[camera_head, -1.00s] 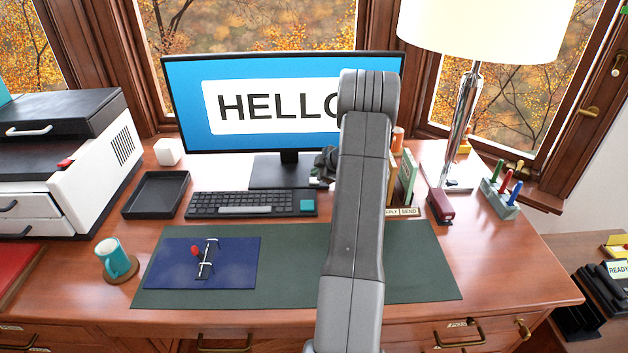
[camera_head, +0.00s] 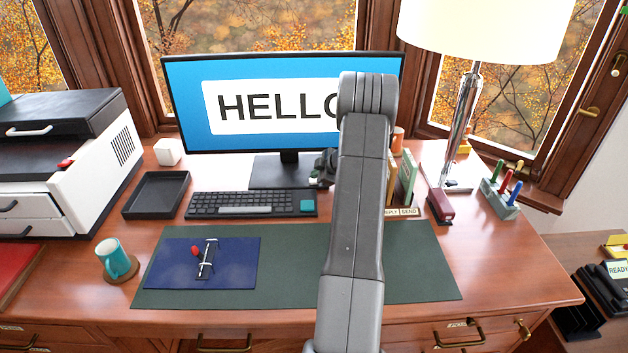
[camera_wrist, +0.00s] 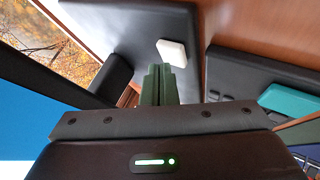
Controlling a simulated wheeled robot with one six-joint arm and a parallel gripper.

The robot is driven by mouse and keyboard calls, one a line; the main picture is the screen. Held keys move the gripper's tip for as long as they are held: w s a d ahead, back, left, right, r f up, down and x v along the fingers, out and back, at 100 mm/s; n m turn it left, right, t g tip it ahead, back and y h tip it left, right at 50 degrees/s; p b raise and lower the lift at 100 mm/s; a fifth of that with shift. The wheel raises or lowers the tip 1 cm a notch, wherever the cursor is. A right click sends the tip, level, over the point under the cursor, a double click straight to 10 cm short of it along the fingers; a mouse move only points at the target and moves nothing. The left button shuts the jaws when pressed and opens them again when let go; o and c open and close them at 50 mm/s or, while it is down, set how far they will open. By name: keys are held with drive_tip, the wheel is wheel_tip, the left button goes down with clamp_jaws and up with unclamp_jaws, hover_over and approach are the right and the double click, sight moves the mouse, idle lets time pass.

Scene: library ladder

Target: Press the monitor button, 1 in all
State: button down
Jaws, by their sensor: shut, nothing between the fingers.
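The monitor (camera_head: 190,80) stands at the back of the desk with a lit blue screen reading HELLO, its right part hidden behind my arm. In the wrist view a white square button (camera_wrist: 172,52) sits on the dark monitor base (camera_wrist: 135,40). The base also shows in the head view (camera_head: 268,172), but the button is hidden there. My gripper (camera_wrist: 160,70) is shut and empty, its green fingertips close to the button; I cannot tell whether they touch it. In the head view my gripper (camera_head: 318,178) is beside the base, mostly behind my arm.
The keyboard (camera_head: 240,204) with a teal key lies in front of the base. Upright books (camera_head: 407,178), a stapler (camera_head: 441,206) and a lamp (camera_head: 462,120) stand right of my arm. A black tray (camera_head: 157,193) is left.

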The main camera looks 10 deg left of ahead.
drive_tip(key=shift+f, duration=0.5)
idle(0.8)
drive_tip(key=shift+r, duration=0.15)
drive_tip(key=shift+r+p, duration=0.75)
drive_tip(key=shift+p, duration=0.25)
drive_tip(key=shift+r, duration=0.1)
wheel_tip(320, 180, up, 5)
drive_tip(key=p, duration=0.5)
drive_tip(key=shift+p, duration=0.4)
drive_tip(key=shift+f+b, duration=0.3)
